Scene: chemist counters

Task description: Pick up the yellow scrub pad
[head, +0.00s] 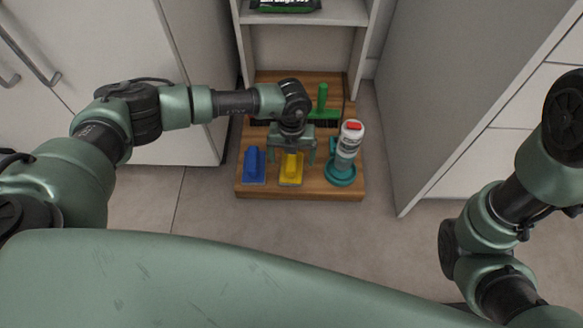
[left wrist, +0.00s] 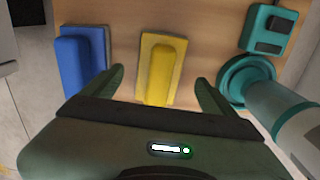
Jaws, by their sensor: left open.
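The yellow scrub pad (head: 291,171) lies on a low wooden board (head: 316,193) in the head view, between a blue pad and a teal-based bottle. In the left wrist view the yellow pad (left wrist: 162,70) is near the middle, with a raised grip along it. My left gripper (head: 293,158) is above the pad, pointing down. Its two fingers (left wrist: 160,88) are apart, one on each side of the pad in the wrist picture, and nothing is held. The fingertips hide part of the pad's far end in the head view. My right arm shows at the right, but its gripper is out of view.
A blue scrub pad (head: 254,165) lies left of the yellow one. A white bottle (head: 350,138) on a teal base (head: 340,175) stands at the right. A green-handled brush (head: 322,104) is behind. Cabinets flank the board; the floor in front is clear.

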